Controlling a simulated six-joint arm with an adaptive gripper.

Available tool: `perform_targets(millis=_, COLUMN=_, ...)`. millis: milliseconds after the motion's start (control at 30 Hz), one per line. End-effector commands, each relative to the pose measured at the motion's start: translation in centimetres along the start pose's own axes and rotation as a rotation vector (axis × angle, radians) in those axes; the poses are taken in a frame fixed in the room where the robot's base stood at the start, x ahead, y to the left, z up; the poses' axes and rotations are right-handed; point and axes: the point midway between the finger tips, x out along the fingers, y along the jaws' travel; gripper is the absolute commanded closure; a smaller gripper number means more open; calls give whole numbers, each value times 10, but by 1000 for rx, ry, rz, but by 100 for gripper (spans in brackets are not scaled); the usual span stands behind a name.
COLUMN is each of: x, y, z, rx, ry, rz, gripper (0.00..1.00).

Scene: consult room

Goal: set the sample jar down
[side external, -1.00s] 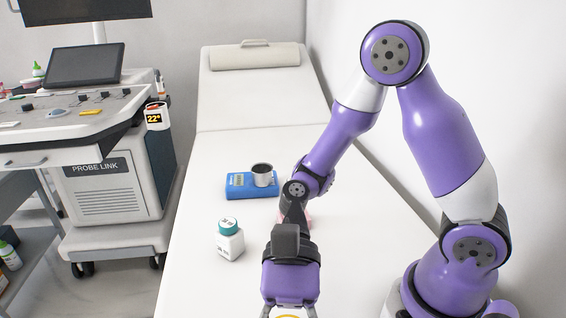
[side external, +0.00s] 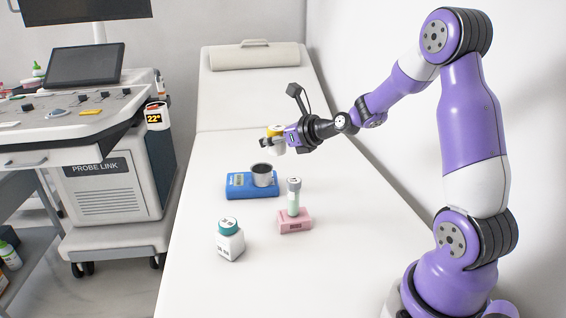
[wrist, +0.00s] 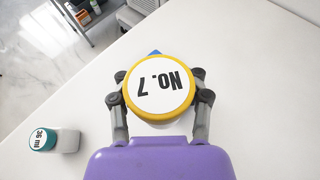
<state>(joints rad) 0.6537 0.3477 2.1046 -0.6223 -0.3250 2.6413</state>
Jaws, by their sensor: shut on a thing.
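The sample jar (wrist: 158,88) has a yellow-rimmed white lid marked "NO. 7" and sits between the fingers of my gripper (wrist: 160,100) in the wrist view. My gripper is shut on the jar. The jar's lower part is mostly hidden by the fingers and lid.
The couch's far part and right side are clear.

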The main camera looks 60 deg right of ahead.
Motion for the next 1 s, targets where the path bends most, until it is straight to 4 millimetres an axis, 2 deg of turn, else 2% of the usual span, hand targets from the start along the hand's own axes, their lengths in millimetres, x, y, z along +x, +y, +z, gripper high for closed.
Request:
perform_targets(millis=33, x=11, y=-11, z=-5, rx=14, ry=1, rz=-36, gripper=100)
perform_targets(millis=100, x=22, y=-26, z=-9, rx=31, ry=-3, rz=-85, gripper=100)
perform_targets(millis=200, x=31, y=-39, z=-13, rx=44, ry=-8, rz=-128, gripper=100)
perform_targets(millis=367, x=37, y=-67, z=-27, rx=54, ry=-8, rz=-152, gripper=100)
perform_targets(millis=600, x=48, y=-127, z=-62, rx=53, ry=-9, rz=-149, gripper=100)
perform_targets(millis=700, x=51, y=-145, z=-72, rx=50, ry=-10, rz=-147, gripper=100)
perform_targets(millis=833, x=54, y=-158, z=-79, rx=49, ry=-10, rz=-145, gripper=100)
perform_targets(millis=1000, x=61, y=-160, z=-98, rx=50, ry=-8, rz=-142, gripper=100)
